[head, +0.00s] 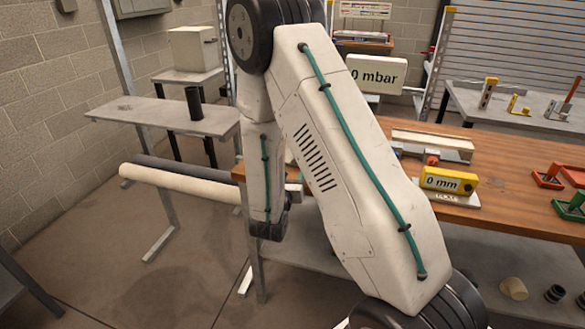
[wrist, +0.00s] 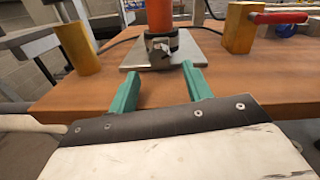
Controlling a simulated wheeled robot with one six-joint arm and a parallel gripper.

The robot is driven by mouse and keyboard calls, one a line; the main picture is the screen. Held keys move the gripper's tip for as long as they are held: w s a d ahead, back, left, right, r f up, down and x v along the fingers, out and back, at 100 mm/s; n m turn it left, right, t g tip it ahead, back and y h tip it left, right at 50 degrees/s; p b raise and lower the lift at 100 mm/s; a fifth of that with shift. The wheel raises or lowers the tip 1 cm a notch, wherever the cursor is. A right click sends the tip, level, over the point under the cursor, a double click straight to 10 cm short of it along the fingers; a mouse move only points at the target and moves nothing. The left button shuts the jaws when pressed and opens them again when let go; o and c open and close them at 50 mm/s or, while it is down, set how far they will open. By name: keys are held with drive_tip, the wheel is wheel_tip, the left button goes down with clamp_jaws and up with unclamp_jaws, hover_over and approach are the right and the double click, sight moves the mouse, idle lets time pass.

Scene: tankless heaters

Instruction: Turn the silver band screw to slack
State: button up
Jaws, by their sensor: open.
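In the wrist view a silver band (wrist: 162,43) wraps the foot of an upright orange pipe (wrist: 159,15), which stands on a grey metal plate (wrist: 130,56) on the wooden bench. The band's housing faces me, but its screw is too small to make out clearly. My gripper (wrist: 160,72) has two teal fingers, spread apart and empty. They point toward the band from the near side, with the band beyond the fingertips and roughly between them. No contact shows. In the head view my arm covers the middle, and the band and gripper do not show.
A yellow post (wrist: 76,47) stands left of the plate, and a yellow valve body (wrist: 240,27) with a red lever (wrist: 280,17) stands right. In the head view a yellow "0 mm" gauge (head: 449,180) and red and green brackets (head: 570,206) are on the bench. Bare wood lies before the plate.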

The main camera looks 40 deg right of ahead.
sight(296, 164)
drive_tip(key=shift+x, duration=2.15)
drive_tip(key=c, duration=1)
drive_tip(key=shift+o, duration=0.2)
drive_tip(key=shift+s+a, duration=0.1)
